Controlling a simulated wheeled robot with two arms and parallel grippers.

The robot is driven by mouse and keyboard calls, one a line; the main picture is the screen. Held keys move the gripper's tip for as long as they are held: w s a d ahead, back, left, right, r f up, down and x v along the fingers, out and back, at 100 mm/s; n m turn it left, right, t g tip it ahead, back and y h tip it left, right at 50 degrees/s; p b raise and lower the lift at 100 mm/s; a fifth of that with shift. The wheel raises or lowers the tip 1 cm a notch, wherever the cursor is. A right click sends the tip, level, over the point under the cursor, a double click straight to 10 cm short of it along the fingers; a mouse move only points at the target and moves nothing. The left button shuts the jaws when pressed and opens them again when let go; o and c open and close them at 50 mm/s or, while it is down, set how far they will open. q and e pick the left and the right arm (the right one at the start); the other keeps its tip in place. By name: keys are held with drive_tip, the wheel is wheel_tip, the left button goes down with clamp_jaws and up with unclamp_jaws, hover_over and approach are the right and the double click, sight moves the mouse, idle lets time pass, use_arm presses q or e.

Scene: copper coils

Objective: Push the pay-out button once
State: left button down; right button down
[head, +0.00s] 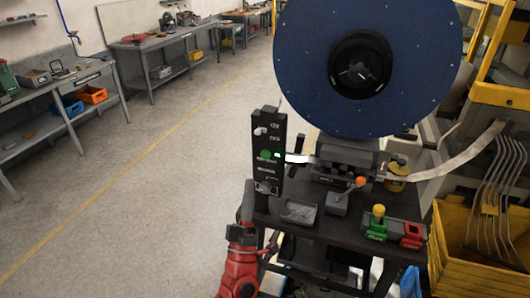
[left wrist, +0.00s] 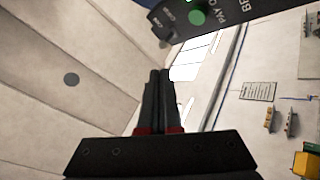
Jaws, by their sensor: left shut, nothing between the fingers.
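The black control panel (head: 270,172) stands upright at the left edge of the machine table. The green pay-out button (head: 265,155) is on its front, beside a small lit green spot. In the left wrist view the round green button (left wrist: 196,17) shows at the top, next to the lettering "PAY O…". My left gripper (head: 248,188) is low, just left of the panel's lower end. Its dark fingers (left wrist: 160,75) are together and empty, and in the wrist view their tips are apart from the button. My right gripper is not in view.
A big blue reel (head: 310,50) stands above the table. A metal strip (head: 455,163) runs through the rollers to the right. The floor to the left is clear.

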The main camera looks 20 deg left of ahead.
sight(266, 154)
use_arm(q)
drive_tip(key=w+b, duration=0.4)
drive_tip(key=w, duration=0.4)
drive_tip(key=shift+w+d, duration=0.15)
drive_tip(key=shift+w, duration=0.25)
idle(1.9)
drive_tip(key=shift+w+b, duration=0.45)
